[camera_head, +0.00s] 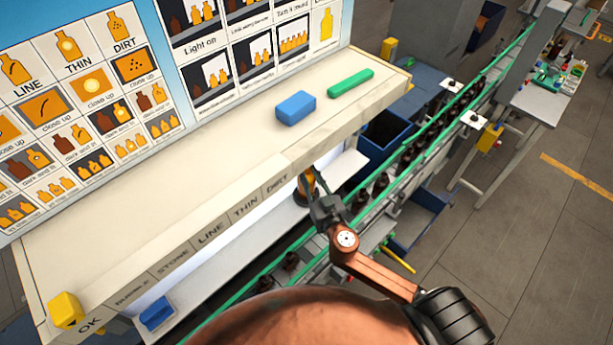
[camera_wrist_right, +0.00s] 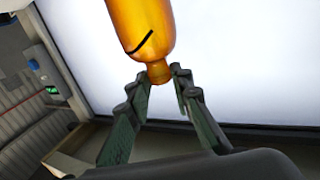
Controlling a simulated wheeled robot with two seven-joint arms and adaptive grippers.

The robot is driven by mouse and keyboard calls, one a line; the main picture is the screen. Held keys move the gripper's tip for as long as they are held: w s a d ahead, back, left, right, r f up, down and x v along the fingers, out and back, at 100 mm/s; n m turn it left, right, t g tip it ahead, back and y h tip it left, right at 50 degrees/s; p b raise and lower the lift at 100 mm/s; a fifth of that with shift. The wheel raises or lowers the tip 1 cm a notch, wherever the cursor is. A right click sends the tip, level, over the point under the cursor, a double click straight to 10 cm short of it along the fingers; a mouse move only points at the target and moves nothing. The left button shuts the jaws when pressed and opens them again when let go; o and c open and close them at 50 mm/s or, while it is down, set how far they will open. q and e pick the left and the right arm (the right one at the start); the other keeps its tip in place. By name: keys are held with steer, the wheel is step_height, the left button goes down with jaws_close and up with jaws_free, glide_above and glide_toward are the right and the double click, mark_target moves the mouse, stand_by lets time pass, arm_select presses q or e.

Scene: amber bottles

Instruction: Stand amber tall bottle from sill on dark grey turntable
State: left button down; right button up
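An amber bottle (camera_head: 306,184) shows past the front edge of the cream ledge in the head view, partly covered by my right gripper (camera_head: 320,206). In the right wrist view, the same bottle (camera_wrist_right: 143,27) has a black line mark on its body. Its neck end lies between the fingertips of my right gripper (camera_wrist_right: 162,76), which look closed against it on both sides, in front of a bright white panel. I cannot tell whether the bottle touches the surface below it. The dark grey turntable cannot be made out. My left gripper is out of view.
The cream ledge (camera_head: 190,195) holds a blue block (camera_head: 296,108), a green bar (camera_head: 350,83) and a yellow block (camera_head: 65,310). Below it are a white sill (camera_head: 347,165) and another blue block (camera_head: 157,313). A green-railed conveyor (camera_head: 440,125) with dark bottles runs alongside.

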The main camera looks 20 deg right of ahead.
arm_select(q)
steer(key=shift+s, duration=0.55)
arm_select(e)
steer(key=o, duration=0.4)
steer(key=shift+r, duration=0.1)
